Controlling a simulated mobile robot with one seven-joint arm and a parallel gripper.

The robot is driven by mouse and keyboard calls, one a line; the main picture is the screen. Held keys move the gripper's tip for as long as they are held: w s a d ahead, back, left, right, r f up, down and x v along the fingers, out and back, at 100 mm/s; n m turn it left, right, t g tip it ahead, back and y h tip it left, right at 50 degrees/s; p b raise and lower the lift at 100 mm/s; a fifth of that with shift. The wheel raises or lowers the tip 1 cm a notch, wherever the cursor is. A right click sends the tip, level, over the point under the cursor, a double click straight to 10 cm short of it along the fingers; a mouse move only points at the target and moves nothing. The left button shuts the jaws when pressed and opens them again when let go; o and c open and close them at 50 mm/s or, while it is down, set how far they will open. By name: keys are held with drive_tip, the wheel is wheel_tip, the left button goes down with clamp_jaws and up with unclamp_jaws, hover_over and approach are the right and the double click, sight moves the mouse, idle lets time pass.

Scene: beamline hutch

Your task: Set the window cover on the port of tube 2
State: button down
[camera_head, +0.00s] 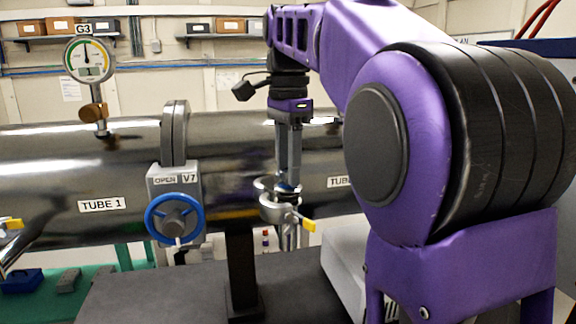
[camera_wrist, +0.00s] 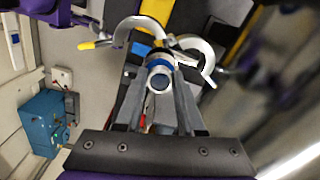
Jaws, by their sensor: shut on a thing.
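My gripper (camera_head: 288,184) points down in front of tube 2 (camera_head: 322,180), whose label is partly hidden by my arm. In the wrist view its fingers (camera_wrist: 160,80) are shut on a small round silver piece with a blue band, which looks like the window cover (camera_wrist: 159,82). An open clamp (camera_head: 279,210) with a yellow lever is at the fingertips; its curved halves spread beyond the cover in the wrist view (camera_wrist: 207,62). A metal stub below, apparently the port (camera_head: 289,238), is mostly hidden. I cannot tell whether the cover touches it.
Tube 1 (camera_head: 60,180) lies to the left, with gauge G3 (camera_head: 89,61) on top. Valve V7 (camera_head: 174,215) with a blue handwheel, marked OPEN, stands close left of my gripper. A dark support post (camera_head: 240,270) and dark bench top (camera_head: 150,298) are below.

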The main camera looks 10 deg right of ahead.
drive_tip(key=shift+f, duration=0.4)
drive_tip(key=shift+c, duration=2.2)
unclamp_jaws()
